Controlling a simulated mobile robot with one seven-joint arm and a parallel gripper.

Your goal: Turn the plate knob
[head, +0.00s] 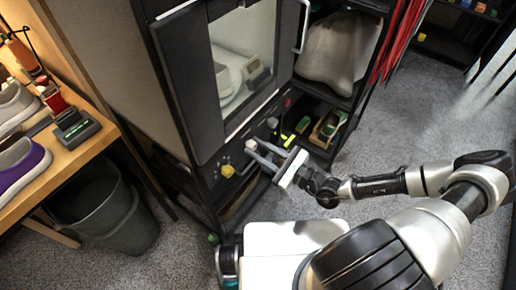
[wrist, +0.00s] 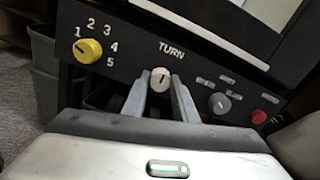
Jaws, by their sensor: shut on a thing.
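A white knob (wrist: 160,76) sits under the word TURN on the black front panel in the wrist view, and its dark mark points roughly up. My gripper (wrist: 160,88) has its two grey fingers on either side of this knob, closed on it.
A grey knob (wrist: 219,103) and a red button (wrist: 259,117) are to the right on the panel. The cabinet (head: 190,85) holds a shoe behind glass. A wooden table (head: 75,155) with sneakers and a dark bin (head: 125,225) stand left. Carpet is clear at right.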

